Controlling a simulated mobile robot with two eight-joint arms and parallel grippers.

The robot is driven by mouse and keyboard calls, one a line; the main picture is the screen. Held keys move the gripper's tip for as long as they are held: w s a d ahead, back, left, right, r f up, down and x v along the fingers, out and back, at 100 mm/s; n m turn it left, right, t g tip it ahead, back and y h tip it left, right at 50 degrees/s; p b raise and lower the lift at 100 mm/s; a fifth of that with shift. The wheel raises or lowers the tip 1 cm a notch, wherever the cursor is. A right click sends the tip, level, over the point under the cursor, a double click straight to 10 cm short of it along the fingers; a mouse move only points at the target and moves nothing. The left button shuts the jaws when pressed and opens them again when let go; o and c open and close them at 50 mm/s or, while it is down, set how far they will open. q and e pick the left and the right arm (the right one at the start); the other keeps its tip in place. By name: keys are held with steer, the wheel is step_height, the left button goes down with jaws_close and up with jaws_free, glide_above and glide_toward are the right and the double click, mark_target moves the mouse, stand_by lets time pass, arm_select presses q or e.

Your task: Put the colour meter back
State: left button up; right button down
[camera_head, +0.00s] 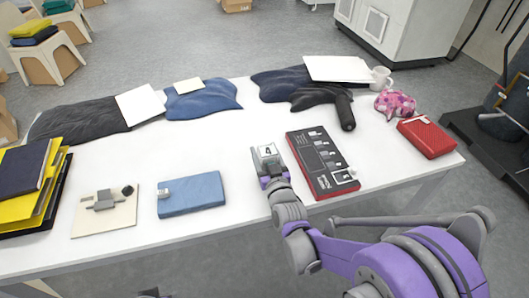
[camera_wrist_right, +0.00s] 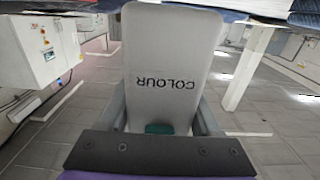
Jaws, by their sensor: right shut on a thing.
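The colour meter is a pale grey block with a rounded end, lettered COLOUR, filling the middle of the right wrist view (camera_wrist_right: 172,45). My right gripper (camera_wrist_right: 162,112) is shut on it, one finger on each side. In the head view the meter (camera_head: 268,151) shows as a small pale face marked 4 at the tip of my right gripper (camera_head: 270,172). It appears held above the white table, left of a dark red-edged board (camera_head: 309,158) with pale outlines and labels. My left gripper is not in view.
A blue book-like block (camera_head: 192,195) and a cream board with a grey fitting (camera_head: 84,219) lie left on the white table (camera_head: 235,135). Folded garments (camera_head: 203,101) line the back. A dark hairdryer-like tool (camera_head: 346,112) and red box (camera_head: 428,138) lie right.

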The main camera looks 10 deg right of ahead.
steer(key=shift+f+b, duration=0.3)
steer(key=shift+f, duration=0.1)
steer(key=shift+s+f, duration=0.1)
steer(key=shift+f, duration=0.1)
steer(key=shift+c, duration=0.4)
jaws_free()
steer(key=shift+s+a+f, duration=0.1)
